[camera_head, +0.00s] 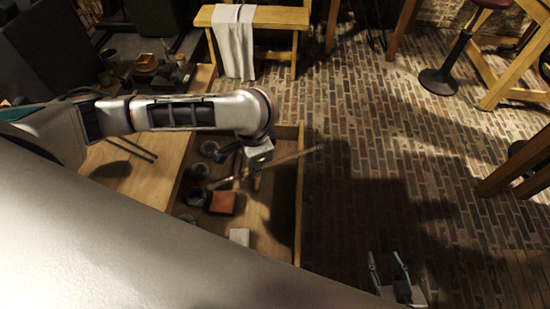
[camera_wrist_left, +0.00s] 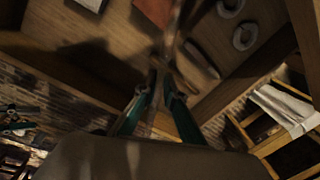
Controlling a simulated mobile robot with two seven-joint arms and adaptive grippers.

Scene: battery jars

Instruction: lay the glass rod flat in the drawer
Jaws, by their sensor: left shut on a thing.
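The open wooden drawer (camera_head: 299,190) lies below my left arm in the head view. A thin pale glass rod (camera_head: 290,158) runs slantwise above it, its right end reaching past the drawer's right wall. My left gripper (camera_head: 238,171) is over the drawer and shut on the rod; the arm partly hides its fingers. In the left wrist view the gripper (camera_wrist_left: 161,84) shows its two fingers close together, with the blurred rod (camera_wrist_left: 174,36) at their tips. My right gripper (camera_head: 387,264) is open and empty over the brick floor at the bottom.
A bench with a cloth (camera_head: 233,40) stands behind. Brick floor (camera_head: 400,150) is open to the right.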

